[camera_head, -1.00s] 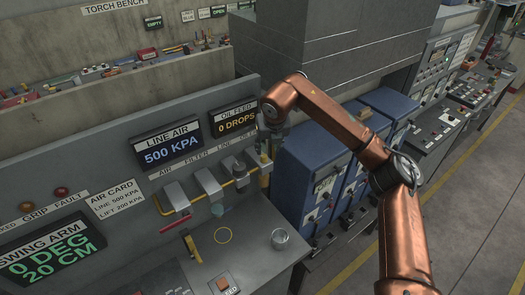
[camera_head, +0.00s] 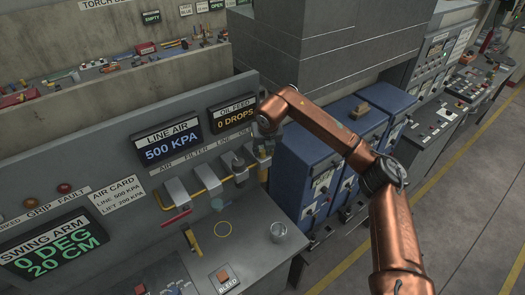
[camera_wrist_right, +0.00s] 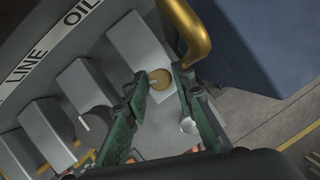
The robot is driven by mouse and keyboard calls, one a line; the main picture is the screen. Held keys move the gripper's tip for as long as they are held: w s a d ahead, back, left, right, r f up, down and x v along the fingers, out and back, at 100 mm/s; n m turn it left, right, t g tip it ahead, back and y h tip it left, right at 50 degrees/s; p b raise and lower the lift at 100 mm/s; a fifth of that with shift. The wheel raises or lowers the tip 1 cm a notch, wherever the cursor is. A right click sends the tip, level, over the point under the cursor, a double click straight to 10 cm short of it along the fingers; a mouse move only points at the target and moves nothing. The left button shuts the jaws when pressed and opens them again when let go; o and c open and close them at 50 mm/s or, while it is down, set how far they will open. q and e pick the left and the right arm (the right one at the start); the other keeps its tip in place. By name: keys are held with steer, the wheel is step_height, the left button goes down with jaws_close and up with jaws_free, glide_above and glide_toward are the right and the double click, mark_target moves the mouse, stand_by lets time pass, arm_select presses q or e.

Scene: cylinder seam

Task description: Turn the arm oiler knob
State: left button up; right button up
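The arm oiler knob seems to be the round brass knob (camera_wrist_right: 160,79) with a pale mark, on a light block under the OIL label in the right wrist view. My right gripper (camera_wrist_right: 158,92) is open, its two green fingers on either side of the knob in that view. I cannot tell whether they touch it. In the head view my right gripper (camera_head: 257,152) is at the right end of the row of air units, and it hides the knob. The OIL FEED display (camera_head: 234,114) reads 0 DROPS. My left gripper is not in view.
The LINE AIR display (camera_head: 167,145) reads 500 KPA. Grey filter and line units (camera_head: 206,178) with yellow pipe stand left of my right gripper. A metal cup (camera_head: 278,231) and a BLEED button (camera_head: 223,276) are on the bench. Blue cabinets (camera_head: 303,168) stand to the right.

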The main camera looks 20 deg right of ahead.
steer(key=c, duration=0.3)
jaws_close()
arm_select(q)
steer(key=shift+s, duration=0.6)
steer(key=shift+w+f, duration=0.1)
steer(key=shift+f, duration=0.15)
arm_select(e)
steer(key=shift+m, duration=0.3)
steer(key=shift+m+h+b, duration=0.3)
steer(key=shift+m+b, duration=0.2)
steer(key=shift+b, duration=0.15)
steer(key=shift+a+m+h+b, duration=0.15)
steer(key=shift+m+h+b, duration=0.25)
steer(key=shift+m+b, duration=0.55)
steer(key=m+h+b, duration=0.1)
steer(key=m, duration=0.2)
steer(key=shift+w+a+g, duration=0.1)
steer(key=shift+g, duration=0.2)
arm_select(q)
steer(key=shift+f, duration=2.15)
arm_select(e)
steer(key=shift+m+g+h, duration=0.3)
steer(key=shift+m+h, duration=0.1)
steer(key=shift+m, duration=0.75)
arm_select(q)
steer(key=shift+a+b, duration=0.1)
steer(key=shift+b, duration=0.2)
arm_select(e)
steer(key=shift+r, duration=0.1)
